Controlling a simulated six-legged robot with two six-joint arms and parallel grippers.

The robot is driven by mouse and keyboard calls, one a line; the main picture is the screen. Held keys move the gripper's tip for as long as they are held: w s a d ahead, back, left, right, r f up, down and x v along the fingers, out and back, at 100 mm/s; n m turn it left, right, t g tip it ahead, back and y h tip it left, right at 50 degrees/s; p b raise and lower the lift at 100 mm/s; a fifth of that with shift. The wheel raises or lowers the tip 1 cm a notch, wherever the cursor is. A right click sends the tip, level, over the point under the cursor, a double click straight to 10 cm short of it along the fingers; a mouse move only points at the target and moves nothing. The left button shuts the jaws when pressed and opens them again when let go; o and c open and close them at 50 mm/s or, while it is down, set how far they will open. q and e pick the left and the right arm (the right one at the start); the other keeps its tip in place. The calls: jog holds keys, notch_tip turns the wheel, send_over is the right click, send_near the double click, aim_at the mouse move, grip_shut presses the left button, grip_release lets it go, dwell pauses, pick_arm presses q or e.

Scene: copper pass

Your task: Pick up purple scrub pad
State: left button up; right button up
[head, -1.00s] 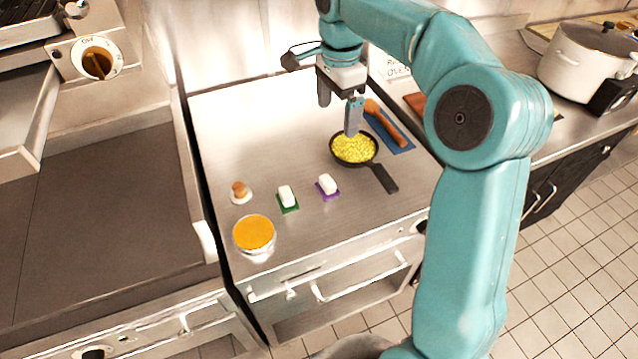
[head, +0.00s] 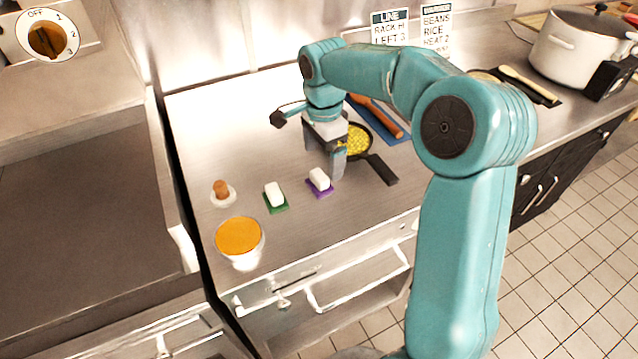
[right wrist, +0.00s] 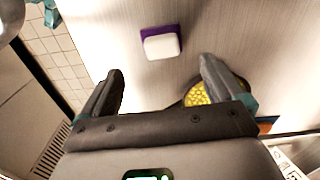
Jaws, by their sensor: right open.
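The purple scrub pad (head: 321,190) lies on the steel counter with a white block on top of it. It also shows in the right wrist view (right wrist: 176,33), ahead of the fingertips and between their lines. My right gripper (head: 330,160) is open and empty, just behind the pad and above the counter. In the right wrist view its two fingers (right wrist: 160,75) are spread wide with bare counter between them. I cannot tell its exact height. My left gripper is not in view.
A similar green pad (head: 281,208) with a white block lies left of the purple one. A skillet of yellow food (head: 358,142) stands close behind right. A small dish with a brown-topped item (head: 222,192) and an orange-filled container (head: 240,238) stand at left.

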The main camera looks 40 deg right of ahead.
aim_at(322, 174)
jog(key=f, duration=0.7)
jog(key=shift+w+d+f, duration=0.1)
jog(key=shift+w+f, duration=0.1)
jog(key=shift+f, duration=0.15)
jog(key=c, duration=1.1)
